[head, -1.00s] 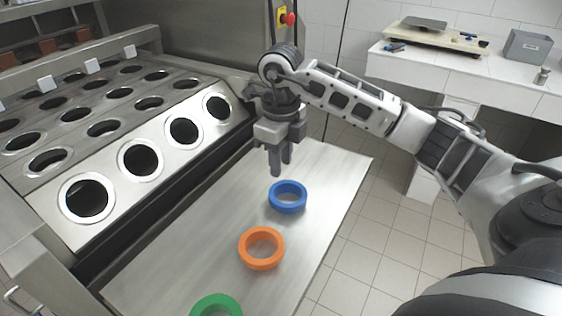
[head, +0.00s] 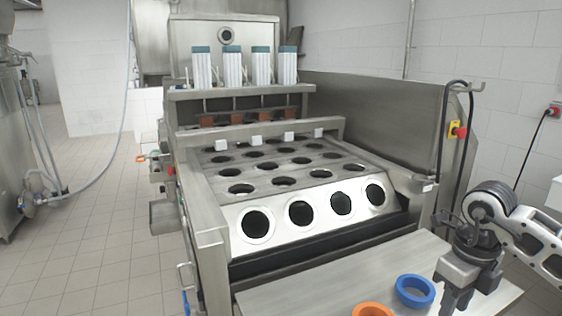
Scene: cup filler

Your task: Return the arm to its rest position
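My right arm comes in from the right edge of the head view. Its gripper (head: 458,298) points down over the right end of the metal table, beside the blue ring (head: 415,291). Nothing shows held in it. Its fingers are close together and cut by the bottom edge, so I cannot tell if they are open or shut. My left arm and gripper are not in view.
A red emergency button (head: 459,131) is on the right. Tiled floor on the left is clear.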

